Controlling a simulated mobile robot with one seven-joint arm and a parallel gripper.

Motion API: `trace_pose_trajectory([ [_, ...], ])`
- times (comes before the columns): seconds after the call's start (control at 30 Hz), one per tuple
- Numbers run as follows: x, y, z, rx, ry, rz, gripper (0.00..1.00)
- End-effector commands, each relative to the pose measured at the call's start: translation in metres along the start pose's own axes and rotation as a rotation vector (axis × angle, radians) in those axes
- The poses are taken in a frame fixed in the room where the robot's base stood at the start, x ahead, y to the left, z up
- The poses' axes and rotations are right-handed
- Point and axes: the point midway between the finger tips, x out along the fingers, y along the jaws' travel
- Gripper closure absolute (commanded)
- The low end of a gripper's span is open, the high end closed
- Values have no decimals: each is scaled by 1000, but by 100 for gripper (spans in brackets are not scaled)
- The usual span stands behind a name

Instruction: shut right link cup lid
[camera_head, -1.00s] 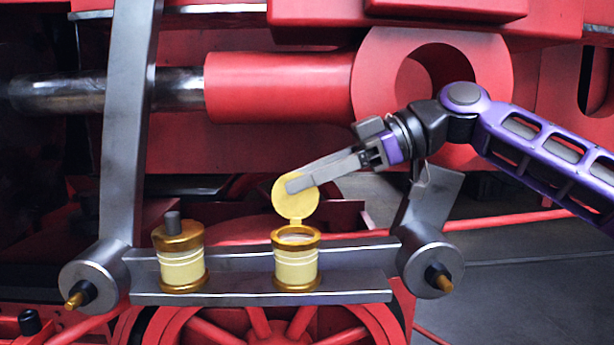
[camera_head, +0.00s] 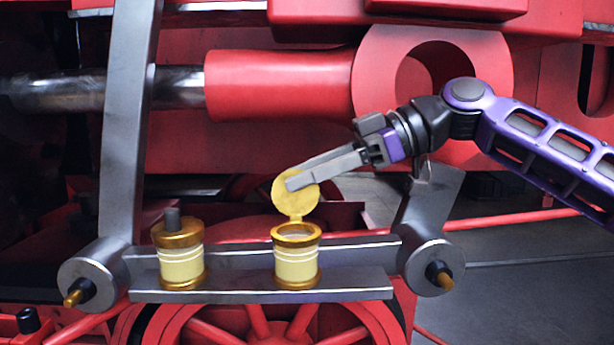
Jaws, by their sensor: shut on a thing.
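The right link cup (camera_head: 296,265) is a cream cylinder with brass rims, standing on the grey link bar with its top open. Its round brass lid (camera_head: 294,207) stands up on a hinge at the cup's back rim. My gripper (camera_head: 293,184) reaches in from the right, and its fingertips are at the lid's upper part. The fingers look closed together at the lid. The far finger and the exact grip on the lid are hidden.
The left link cup (camera_head: 180,264) stands on the same grey bar (camera_head: 230,295) with its lid shut and a dark knob on top. A grey upright lever (camera_head: 124,150) is at left. The red cylinder (camera_head: 280,86) lies above, behind my gripper.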

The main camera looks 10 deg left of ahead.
Motion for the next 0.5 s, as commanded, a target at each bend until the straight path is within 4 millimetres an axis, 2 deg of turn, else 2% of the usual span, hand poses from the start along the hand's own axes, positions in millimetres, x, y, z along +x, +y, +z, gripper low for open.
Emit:
trace_pose_trajectory([
  [0.5, -1, -10, 0, -176, -1, 78, 100],
])
